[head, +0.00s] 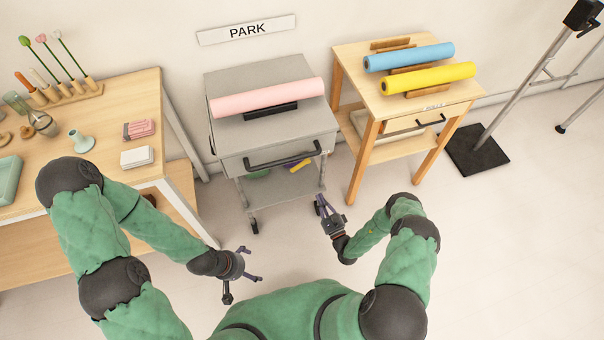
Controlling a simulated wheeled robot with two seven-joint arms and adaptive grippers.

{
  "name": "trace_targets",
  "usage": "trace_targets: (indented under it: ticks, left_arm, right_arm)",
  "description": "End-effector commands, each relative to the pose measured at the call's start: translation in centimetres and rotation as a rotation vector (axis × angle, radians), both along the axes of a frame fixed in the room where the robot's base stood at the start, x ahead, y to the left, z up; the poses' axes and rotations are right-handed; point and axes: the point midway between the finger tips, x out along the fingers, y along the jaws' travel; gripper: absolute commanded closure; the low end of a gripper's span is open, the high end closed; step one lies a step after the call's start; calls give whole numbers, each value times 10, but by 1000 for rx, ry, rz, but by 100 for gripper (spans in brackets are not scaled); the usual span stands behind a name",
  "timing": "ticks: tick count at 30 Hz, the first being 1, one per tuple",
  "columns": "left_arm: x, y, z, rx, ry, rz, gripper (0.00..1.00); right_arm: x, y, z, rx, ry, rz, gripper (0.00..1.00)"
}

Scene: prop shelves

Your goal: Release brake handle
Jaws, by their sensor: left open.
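A grey cart (222,83) stands against the wall under the PARK sign (247,30). A black bar handle (282,156) runs across its front edge; I cannot tell whether this bar is the brake handle. My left gripper (245,277) is open and empty above the floor, in front and to the left of the cart, apart from the handle. My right gripper (322,205) is just right of the cart's lower front, below the handle in the picture and not touching it. Its fingers are too small to tell open from shut.
A pink roll (266,97) lies on the cart top. A wooden table (110,91) with vases and small items is at left. A wooden stand (374,107) holds blue (408,57) and yellow (428,78) rolls at right. A tripod stand (520,92) is further right.

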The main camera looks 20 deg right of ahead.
Motion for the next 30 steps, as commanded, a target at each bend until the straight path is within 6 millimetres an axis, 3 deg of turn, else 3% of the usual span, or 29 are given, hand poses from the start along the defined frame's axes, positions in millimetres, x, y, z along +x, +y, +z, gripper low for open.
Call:
trace_targets:
  ticks: [8, 13, 27, 30]
  left_arm:
    - [0, 0, 0, 0, 0, 0, 5]
    - [0, 0, -2, 0, 0, 0, 5]
    - [0, 0, -20, 0, 0, 0, 5]
    - [0, 0, -21, 0, 0, 0, 5]
  right_arm:
    - [1, 1, 0, 1, 1, 3, 100]
    - [11, 3, 2, 1, 1, 6, 100]
    - [92, 18, 18, 0, -3, 8, 100]
    - [98, 25, 28, 3, 1, 8, 100]
